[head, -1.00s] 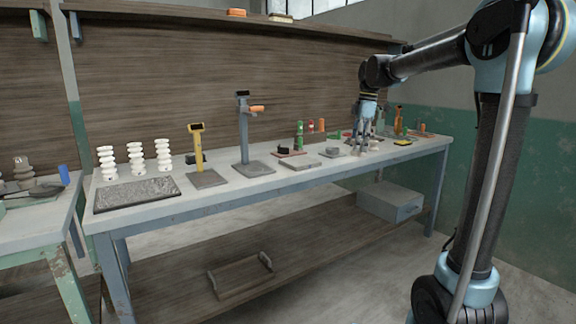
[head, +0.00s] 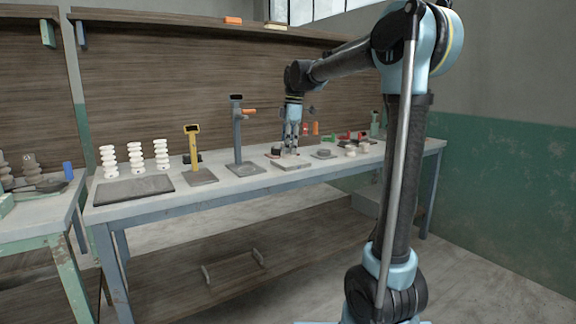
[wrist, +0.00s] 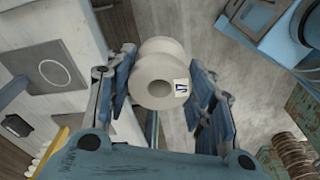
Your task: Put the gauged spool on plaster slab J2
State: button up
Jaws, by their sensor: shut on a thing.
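My gripper (wrist: 163,100) is shut on a white spool (wrist: 157,62), which sits between its two fingers in the wrist view. The spool has a flanged round end with a hole facing the camera, and a small label with dark marks I cannot read surely. In the head view my gripper (head: 290,150) hangs over the bench, near a pale grey slab (head: 292,165). The spool cannot be made out there. A grey slab with a circle on it (wrist: 50,78) lies left of the spool in the wrist view. No J2 mark is readable on any slab.
The long bench (head: 250,184) carries a yellow stand (head: 193,150), a grey stand with an orange part (head: 239,135) and a dark textured mat (head: 133,191). Small coloured things crowd the right end.

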aim_at(290, 161)
jog(key=u, duration=0.05)
jog(key=i, duration=1)
jog(key=z, duration=0.05)
